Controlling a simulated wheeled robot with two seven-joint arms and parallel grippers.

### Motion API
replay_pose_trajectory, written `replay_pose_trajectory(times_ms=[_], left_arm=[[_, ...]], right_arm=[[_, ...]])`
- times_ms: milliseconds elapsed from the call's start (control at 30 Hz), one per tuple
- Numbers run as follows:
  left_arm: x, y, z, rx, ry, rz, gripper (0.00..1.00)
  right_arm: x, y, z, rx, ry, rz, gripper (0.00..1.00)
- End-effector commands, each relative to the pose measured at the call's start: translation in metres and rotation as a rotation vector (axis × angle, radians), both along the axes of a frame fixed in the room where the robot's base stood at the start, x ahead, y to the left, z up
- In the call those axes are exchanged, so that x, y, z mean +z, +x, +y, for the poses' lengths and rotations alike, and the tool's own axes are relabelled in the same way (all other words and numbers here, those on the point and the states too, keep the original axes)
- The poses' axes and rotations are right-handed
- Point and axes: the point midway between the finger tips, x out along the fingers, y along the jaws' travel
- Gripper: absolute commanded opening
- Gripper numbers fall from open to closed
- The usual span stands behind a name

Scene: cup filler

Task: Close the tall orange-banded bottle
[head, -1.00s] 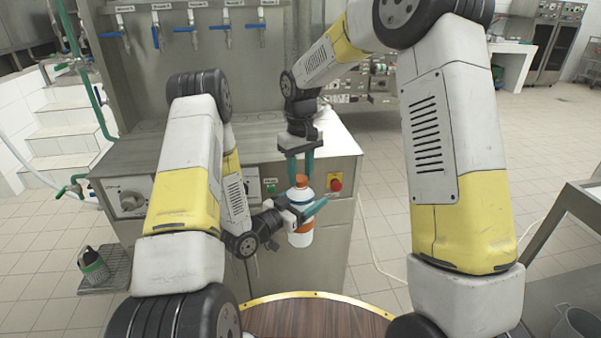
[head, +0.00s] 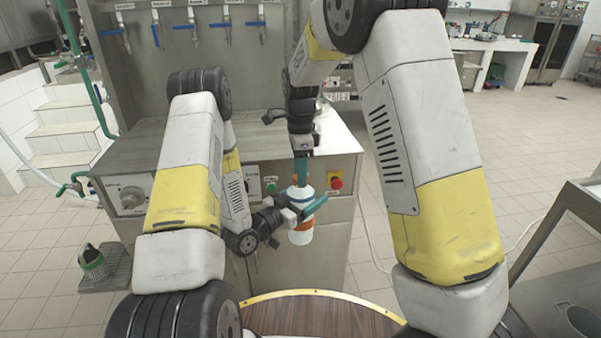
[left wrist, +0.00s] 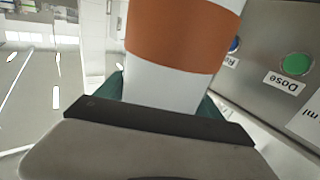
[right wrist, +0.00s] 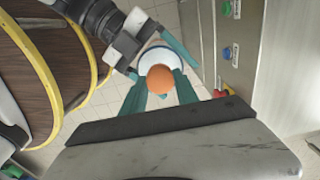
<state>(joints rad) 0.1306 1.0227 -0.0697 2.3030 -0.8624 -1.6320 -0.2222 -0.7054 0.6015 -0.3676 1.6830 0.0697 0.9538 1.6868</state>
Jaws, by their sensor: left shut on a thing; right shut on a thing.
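The tall white bottle (head: 302,237) with an orange band (left wrist: 182,38) stands upright, held in the air in front of the steel machine. My left gripper (head: 302,211) is shut on its body from the left. In the left wrist view the bottle fills the space between the fingers, below the band. My right gripper (head: 301,177) points straight down over the bottle's top, its teal fingers shut on the orange cap (right wrist: 160,79). The cap sits centred over the bottle's mouth in the right wrist view. In the head view the fingers mostly hide it. Its thread is hidden.
The machine's front carries a green button (head: 271,186) and a red knob (head: 336,182) close behind the bottle. A round wooden table (head: 318,318) with a yellow rim is below, nearest me.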

Motion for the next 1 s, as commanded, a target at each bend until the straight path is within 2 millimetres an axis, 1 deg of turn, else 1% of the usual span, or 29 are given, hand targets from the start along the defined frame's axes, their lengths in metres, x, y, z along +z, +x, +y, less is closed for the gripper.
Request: replay_pose_trajectory(times_ms=[33,200,300,400,467,600,633,733,767,1000], left_arm=[[0.0016,0.0001,-0.0008,-0.002,-0.002,-0.004,0.00],[0.0016,-0.0001,-0.0010,-0.002,-0.002,-0.004,0.00],[0.0016,-0.0001,-0.0011,-0.002,-0.002,-0.004,0.00],[0.0016,-0.0002,-0.0012,-0.003,-0.002,-0.004,0.00],[0.0016,-0.0002,-0.0012,-0.003,-0.002,-0.004,0.00],[0.0016,-0.0003,-0.0013,-0.003,-0.002,-0.004,0.00],[0.0017,-0.0003,-0.0013,-0.003,-0.002,-0.004,0.00],[0.0017,-0.0003,-0.0013,-0.003,-0.002,-0.004,0.00],[0.0017,-0.0002,-0.0012,-0.003,-0.002,-0.004,0.00],[0.0019,0.0002,-0.0009,-0.002,-0.003,-0.005,0.00]], right_arm=[[0.0003,0.0002,0.0014,-0.119,-0.001,-0.002,0.00],[-0.0001,0.0008,0.0013,-0.561,-0.001,-0.004,0.00],[0.0000,0.0013,0.0008,-0.817,-0.001,-0.005,0.00],[-0.0004,0.0015,0.0005,-1.033,-0.001,-0.004,0.00],[-0.0001,0.0017,0.0002,-1.131,0.000,-0.005,0.00],[0.0001,0.0020,-0.0003,-1.128,0.001,-0.002,0.00],[0.0001,0.0020,-0.0003,-1.128,0.001,-0.002,0.38],[0.0000,0.0019,-0.0004,-1.126,0.001,-0.002,0.57],[-0.0001,0.0018,-0.0004,-1.126,0.001,-0.002,0.61],[-0.0004,0.0013,-0.0005,-1.124,-0.001,-0.001,0.61]])
